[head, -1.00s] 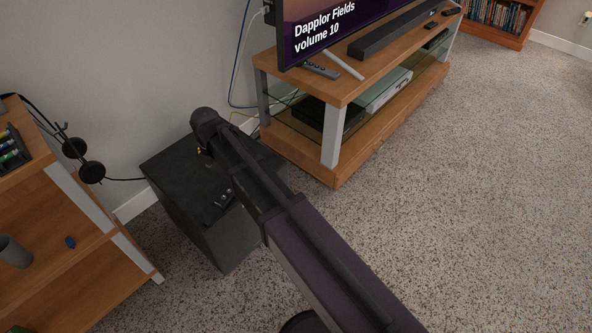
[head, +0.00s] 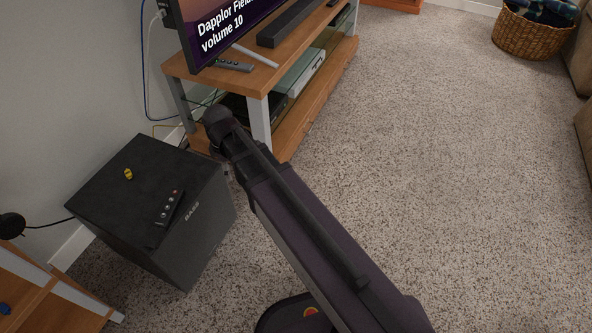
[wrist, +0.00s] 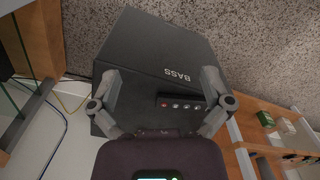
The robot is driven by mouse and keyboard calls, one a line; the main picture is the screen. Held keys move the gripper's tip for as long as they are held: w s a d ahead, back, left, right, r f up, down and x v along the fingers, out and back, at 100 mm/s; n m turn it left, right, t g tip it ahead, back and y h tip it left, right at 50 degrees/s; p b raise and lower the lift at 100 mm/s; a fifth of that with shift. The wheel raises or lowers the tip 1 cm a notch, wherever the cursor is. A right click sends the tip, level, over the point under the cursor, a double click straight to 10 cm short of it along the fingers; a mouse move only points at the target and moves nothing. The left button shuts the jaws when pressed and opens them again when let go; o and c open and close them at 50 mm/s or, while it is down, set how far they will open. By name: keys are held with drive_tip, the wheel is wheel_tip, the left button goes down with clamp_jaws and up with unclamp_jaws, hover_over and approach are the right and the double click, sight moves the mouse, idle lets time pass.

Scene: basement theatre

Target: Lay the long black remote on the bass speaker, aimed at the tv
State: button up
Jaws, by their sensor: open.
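The bass speaker (head: 205,225) is a black box on the carpet, left of the tv stand. A long black remote (head: 168,208) with several small buttons lies on its top, near the front edge. Its long axis runs towards the upper right in the head view, roughly towards the tv side; I cannot tell which end is its front. The tv (head: 222,30) stands on the wooden stand. My gripper (wrist: 160,82) is open and empty, its fingers spread on either side in the wrist view, with the remote (wrist: 182,104) showing apart from them.
A small yellow thing (head: 128,174) lies on the speaker's top. Another remote (head: 233,65) and a soundbar (head: 284,24) are on the tv stand (head: 258,80). A wooden shelf (head: 45,295) stands at lower left. The carpet on the right is free.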

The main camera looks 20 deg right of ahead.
drive_tip(key=s+d+m, duration=0.3)
drive_tip(key=d+m, duration=0.4)
drive_tip(key=d, duration=0.2)
drive_tip(key=s+d+m, duration=0.3)
drive_tip(key=d+m, duration=0.5)
drive_tip(key=d, duration=0.1)
drive_tip(key=shift+s, duration=0.35)
